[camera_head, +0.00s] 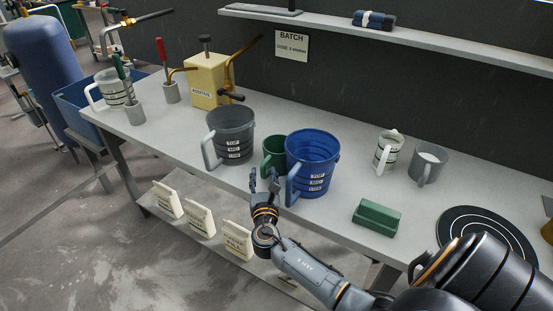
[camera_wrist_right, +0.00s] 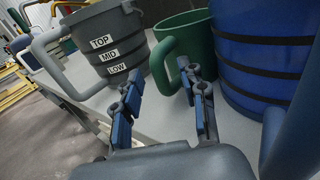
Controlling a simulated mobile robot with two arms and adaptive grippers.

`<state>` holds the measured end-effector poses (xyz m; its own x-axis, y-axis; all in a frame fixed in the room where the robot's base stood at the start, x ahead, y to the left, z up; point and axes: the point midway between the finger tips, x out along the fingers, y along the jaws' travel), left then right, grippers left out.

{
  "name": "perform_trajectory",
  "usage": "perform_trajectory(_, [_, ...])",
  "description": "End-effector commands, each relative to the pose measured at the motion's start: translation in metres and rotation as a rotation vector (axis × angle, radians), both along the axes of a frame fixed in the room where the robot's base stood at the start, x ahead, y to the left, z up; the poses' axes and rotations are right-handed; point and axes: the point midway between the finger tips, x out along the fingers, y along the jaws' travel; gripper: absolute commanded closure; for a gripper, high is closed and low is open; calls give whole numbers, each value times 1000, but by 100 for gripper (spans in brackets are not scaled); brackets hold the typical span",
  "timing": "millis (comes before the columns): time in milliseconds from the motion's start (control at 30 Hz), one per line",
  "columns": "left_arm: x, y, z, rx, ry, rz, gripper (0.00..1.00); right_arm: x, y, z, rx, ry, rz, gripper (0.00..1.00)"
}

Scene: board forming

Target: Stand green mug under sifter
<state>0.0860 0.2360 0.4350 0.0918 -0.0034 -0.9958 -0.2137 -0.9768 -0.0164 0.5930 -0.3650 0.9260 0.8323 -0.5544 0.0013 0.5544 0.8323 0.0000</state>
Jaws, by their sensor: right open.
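The green mug (camera_head: 274,154) stands on the bench between a grey mug (camera_head: 232,135) and a larger blue mug (camera_head: 313,160), which hides part of it. In the right wrist view the green mug (camera_wrist_right: 190,38) shows its handle toward me. My right gripper (camera_head: 263,181) is open at the bench's front edge, in front of the green mug. In the wrist view its fingers (camera_wrist_right: 163,98) are spread, with the green handle just beyond and between them; contact is not clear. I cannot identify a sifter for certain. My left gripper is not in view.
A yellow box with a crank (camera_head: 208,80) stands at the back left. A green block (camera_head: 377,216), two smaller mugs (camera_head: 388,152) and a round black mat (camera_head: 480,232) are to the right. The blue mug's handle (camera_wrist_right: 272,140) is close to my right finger.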

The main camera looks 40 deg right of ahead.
Motion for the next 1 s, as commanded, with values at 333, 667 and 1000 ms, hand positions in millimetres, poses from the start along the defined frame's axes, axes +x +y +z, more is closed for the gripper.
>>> perform_trajectory(333, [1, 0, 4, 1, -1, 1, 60, 26, -15, -1, 1, 1, 1, 58])
perform_trajectory(667, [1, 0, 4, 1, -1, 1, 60, 26, -15, -1, 1, 1, 1, 97])
perform_trajectory(1000, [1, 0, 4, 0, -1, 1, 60, 26, -15, -1, 0, 0, 1, 100])
